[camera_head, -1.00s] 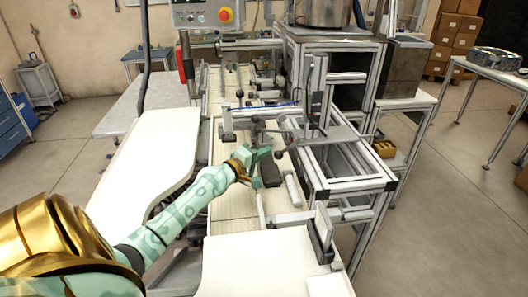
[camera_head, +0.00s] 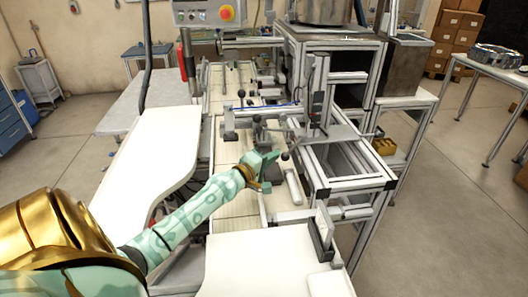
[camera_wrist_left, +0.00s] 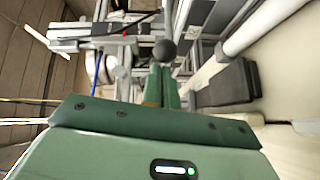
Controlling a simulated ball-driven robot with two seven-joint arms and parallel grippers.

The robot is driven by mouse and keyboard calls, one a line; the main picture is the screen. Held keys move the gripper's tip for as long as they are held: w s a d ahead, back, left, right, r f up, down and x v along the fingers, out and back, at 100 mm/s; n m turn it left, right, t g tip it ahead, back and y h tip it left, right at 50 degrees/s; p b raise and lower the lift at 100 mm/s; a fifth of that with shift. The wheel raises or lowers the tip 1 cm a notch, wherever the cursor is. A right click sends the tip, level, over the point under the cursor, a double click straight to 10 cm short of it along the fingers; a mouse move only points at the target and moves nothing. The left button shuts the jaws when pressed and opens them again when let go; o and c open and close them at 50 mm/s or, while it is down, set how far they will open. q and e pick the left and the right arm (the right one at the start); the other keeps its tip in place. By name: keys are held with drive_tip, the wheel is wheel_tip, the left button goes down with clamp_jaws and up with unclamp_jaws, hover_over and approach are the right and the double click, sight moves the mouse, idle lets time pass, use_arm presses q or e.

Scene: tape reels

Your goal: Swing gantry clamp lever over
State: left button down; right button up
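The clamp lever's dark ball knob (camera_head: 285,156) shows beside the gantry clamp, just right of my left fingertips. In the left wrist view a dark ball knob (camera_wrist_left: 164,50) stands just beyond the fingertips, and the lever's rod is hard to make out. The gantry (camera_head: 262,110) is a grey metal crossbar over the pale track. My left gripper (camera_head: 270,158) has its green fingers close together, and they also show in the left wrist view (camera_wrist_left: 161,84). I see nothing held between them; whether they touch the knob is unclear. My right gripper is out of view.
A dark block (camera_wrist_left: 225,85) lies beside the fingers. A metal frame (camera_head: 350,185) stands close on the right. A white curved table (camera_head: 150,150) lies to the left.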

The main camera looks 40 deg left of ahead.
use_arm(q)
drive_tip(key=shift+s+d, duration=0.1)
drive_tip(key=shift+d, duration=0.05)
drive_tip(key=s+b, duration=0.3)
drive_tip(key=s, duration=1.3)
drive_tip(key=shift+r, duration=0.4)
drive_tip(key=shift+s+f, duration=0.1)
